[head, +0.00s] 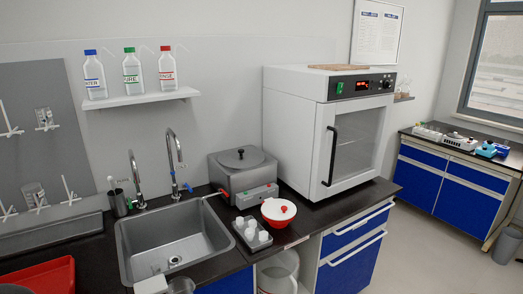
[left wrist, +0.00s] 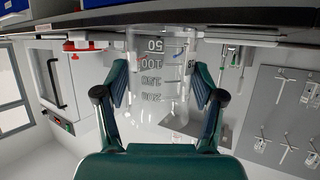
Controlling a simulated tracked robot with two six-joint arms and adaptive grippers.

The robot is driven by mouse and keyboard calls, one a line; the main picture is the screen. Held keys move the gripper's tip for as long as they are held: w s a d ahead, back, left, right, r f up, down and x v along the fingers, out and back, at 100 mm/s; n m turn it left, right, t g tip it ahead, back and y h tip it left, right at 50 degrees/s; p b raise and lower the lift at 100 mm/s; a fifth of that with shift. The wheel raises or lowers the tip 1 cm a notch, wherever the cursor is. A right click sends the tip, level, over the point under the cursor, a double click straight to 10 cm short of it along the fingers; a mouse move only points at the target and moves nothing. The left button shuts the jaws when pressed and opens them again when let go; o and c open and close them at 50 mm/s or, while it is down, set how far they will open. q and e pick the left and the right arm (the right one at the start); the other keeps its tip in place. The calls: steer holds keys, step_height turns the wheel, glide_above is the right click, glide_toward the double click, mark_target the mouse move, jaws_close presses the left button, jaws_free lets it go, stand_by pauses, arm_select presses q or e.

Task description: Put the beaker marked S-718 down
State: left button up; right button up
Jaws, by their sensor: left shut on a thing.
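A clear glass beaker (left wrist: 160,85) with black volume marks fills the middle of the left wrist view, which shows the room upside down. At its right side a dark label shows, partly hidden by a finger; only what looks like an "S" can be read. My left gripper (left wrist: 160,72) is shut on the beaker, with one teal finger on each side of its wall. The beaker looks empty. My right gripper is in neither view.
The dark counter (head: 92,258) holds a steel sink (head: 175,246) with two taps, a water bath (head: 243,175), a grey rack (head: 252,234), a red-and-white tub (head: 279,211) and a white oven (head: 333,130). A red tray (head: 45,277) lies at bottom left. Bottles stand on a shelf (head: 140,99).

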arm_select(q)
step_height(320, 180, down, 23)
steer(key=d+b, duration=0.2)
steer(key=b, duration=2)
steer(key=s+r+p, duration=0.2)
steer(key=r+p, duration=0.6)
steer(key=r, duration=0.1)
steer(key=s+r+p, duration=0.2)
steer(key=r+p, duration=0.5)
steer(key=r, duration=0.1)
steer(key=shift+s+r+p, duration=0.35)
steer(key=shift+r, duration=0.05)
steer(key=shift+a, duration=0.15)
